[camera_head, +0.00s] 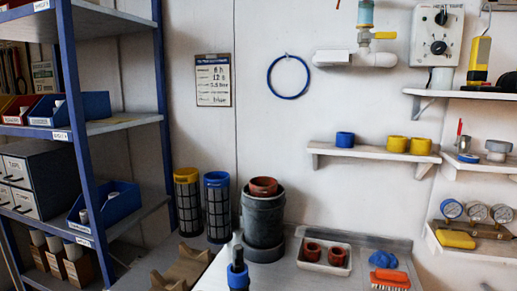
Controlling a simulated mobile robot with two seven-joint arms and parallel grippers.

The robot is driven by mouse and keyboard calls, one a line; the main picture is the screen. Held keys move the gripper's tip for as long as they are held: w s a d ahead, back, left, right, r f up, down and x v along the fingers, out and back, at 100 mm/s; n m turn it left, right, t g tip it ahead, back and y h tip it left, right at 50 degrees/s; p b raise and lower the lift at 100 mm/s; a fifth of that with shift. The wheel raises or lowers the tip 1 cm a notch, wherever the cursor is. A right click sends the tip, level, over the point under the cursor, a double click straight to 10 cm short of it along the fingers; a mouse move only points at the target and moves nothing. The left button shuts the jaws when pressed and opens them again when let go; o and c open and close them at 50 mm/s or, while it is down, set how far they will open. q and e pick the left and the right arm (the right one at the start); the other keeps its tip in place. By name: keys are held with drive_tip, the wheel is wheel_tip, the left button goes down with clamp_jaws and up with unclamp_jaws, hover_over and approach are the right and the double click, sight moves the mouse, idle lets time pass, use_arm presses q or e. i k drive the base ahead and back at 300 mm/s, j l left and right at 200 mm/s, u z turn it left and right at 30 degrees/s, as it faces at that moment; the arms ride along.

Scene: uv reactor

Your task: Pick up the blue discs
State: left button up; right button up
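No loose stack plainly reads as blue discs. A short round blue piece (345,139) sits on the white wall shelf, left of two yellow ones. A small flat blue round thing (468,157) lies on the right-hand shelf. A dark mesh cylinder with a blue top (217,205) stands beside a similar yellow-topped cylinder (187,202). A black piece with a blue lower part (238,273) stands upright at the front of the bench; I cannot tell exactly what it is. Neither of my grippers is in view.
The bench (318,277) holds a dark grey housing (263,222), a white tray (302,262) with two reddish-brown fittings, a blue cloth (383,258) and an orange brush (390,279). A blue-framed rack (88,150) with bins stands left. A blue ring (289,97) hangs on the wall.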

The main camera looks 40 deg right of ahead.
sight(344, 140)
drive_tip(key=z, duration=1.8)
drive_tip(key=i+j+u, duration=0.1)
drive_tip(key=j, duration=0.25)
